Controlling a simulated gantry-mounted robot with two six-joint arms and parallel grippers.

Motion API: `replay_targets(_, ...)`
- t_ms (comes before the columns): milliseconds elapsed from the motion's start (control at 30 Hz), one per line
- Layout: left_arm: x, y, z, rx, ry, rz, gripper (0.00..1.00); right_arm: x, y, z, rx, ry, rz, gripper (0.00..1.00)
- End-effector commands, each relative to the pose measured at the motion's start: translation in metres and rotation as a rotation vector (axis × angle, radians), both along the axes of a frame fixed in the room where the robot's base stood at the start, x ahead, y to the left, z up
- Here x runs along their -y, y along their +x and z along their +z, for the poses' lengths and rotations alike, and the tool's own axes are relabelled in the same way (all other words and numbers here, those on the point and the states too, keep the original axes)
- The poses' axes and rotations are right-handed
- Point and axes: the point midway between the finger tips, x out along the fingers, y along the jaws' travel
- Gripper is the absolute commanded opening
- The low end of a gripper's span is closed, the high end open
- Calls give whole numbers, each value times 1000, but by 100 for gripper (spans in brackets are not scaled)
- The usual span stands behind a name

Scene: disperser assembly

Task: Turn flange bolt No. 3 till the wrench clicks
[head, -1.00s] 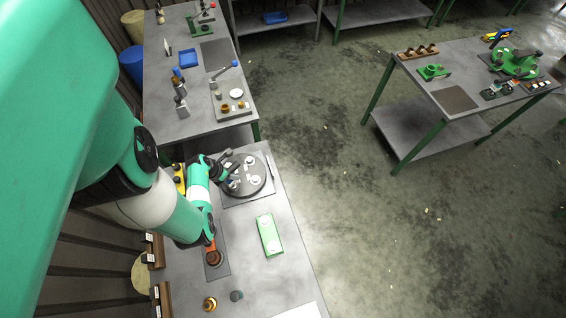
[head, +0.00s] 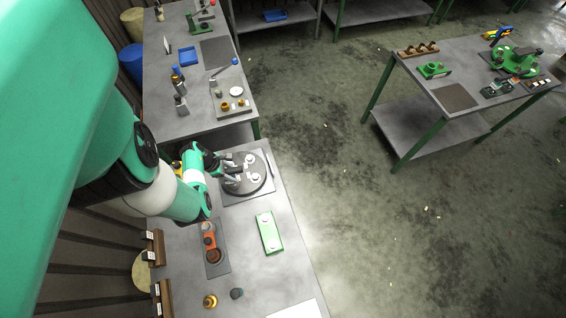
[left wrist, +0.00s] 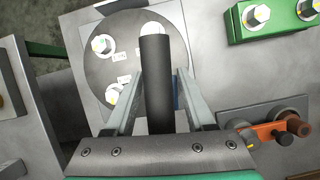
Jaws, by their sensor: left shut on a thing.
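The flange is a dark round disc (head: 262,183) on a grey plate at the far end of the near bench. It carries pale bolts with small labels that I cannot read for certain. In the left wrist view, one bolt (left wrist: 103,45) shows at the upper left and another (left wrist: 113,93) below it. My left gripper (head: 228,164) is over the left part of the disc. In the wrist view its fingers (left wrist: 155,100) are shut on a dark cylinder (left wrist: 158,75), probably the wrench handle. A pale rounded piece (left wrist: 153,28) shows at its far end; whether it is a bolt is unclear.
A green block with pale bolts (head: 269,232) lies nearer on the bench. An orange and brown fixture (head: 210,240) sits on a dark plate left of it. A brass part (head: 210,301) and a dark cylinder (head: 237,293) stand near the front. Bench space around the green block is clear.

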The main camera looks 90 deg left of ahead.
Motion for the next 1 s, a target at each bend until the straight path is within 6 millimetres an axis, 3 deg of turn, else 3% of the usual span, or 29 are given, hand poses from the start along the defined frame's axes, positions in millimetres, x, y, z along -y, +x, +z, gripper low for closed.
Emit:
replay_targets(367,0,0,3,1,-1,27,0,0,0,5,0,0,0,50)
replay_targets(733,0,0,28,1,-1,28,0,0,0,21,0,0,0,50)
replay_targets(1000,0,0,43,1,0,27,0,0,0,19,0,0,0,50)
